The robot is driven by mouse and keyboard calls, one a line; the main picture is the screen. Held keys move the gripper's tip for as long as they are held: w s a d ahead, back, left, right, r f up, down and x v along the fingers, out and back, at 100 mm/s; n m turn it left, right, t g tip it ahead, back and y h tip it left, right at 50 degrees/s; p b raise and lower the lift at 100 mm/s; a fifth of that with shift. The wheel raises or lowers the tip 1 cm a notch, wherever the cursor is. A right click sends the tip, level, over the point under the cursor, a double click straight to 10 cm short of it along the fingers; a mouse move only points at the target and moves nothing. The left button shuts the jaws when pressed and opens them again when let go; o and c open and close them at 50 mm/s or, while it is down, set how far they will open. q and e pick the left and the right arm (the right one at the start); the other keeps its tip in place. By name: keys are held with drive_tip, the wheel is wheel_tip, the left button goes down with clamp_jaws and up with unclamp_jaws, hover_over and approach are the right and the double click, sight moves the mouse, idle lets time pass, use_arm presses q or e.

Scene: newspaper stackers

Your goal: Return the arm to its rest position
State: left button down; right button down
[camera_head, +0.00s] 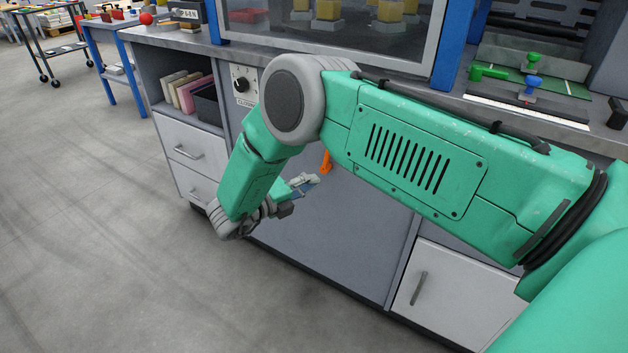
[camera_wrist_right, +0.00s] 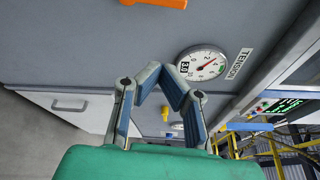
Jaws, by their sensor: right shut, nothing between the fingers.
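My right arm (camera_head: 425,150) is green and reaches across the head view in front of a grey cabinet, bent at the elbow with its forearm hanging down. My right gripper (camera_head: 312,180) is low in front of the cabinet's front panel, partly hidden by its own wrist. In the right wrist view the gripper (camera_wrist_right: 163,68) has its fingertips together with nothing between them. No contact with the cabinet can be made out. My left gripper is in neither view.
An orange handle (camera_head: 326,163) is on the cabinet front near the gripper. A round tension gauge (camera_wrist_right: 202,65) shows beyond the fingers. White drawers (camera_head: 190,152) and a shelf of books (camera_head: 186,92) are at left. The worktop holds a green-knobbed fixture (camera_head: 489,73).

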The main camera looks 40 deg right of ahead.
drive_tip(key=s+a+f+n+t+y+p, duration=0.1)
drive_tip(key=s+f+n+t+y+p, duration=0.4)
drive_tip(key=n, duration=0.8)
drive_tip(key=s+a+f+n+t+y+p, duration=0.15)
drive_tip(key=s+f+n+y, duration=0.35)
drive_tip(key=n, duration=0.7)
drive_tip(key=s+a+r+n+g+y+p, duration=0.1)
drive_tip(key=s+n, duration=0.5)
drive_tip(key=s, duration=0.6)
drive_tip(key=s+a+r+n+g+y+p, duration=0.1)
drive_tip(key=s+a+n+g+y, duration=0.2)
drive_tip(key=s, duration=0.9)
drive_tip(key=n+g+y, duration=0.3)
drive_tip(key=n, duration=0.1)
drive_tip(key=shift+s+r, duration=0.2)
drive_tip(key=shift+s, duration=0.05)
drive_tip(key=shift+w, duration=0.1)
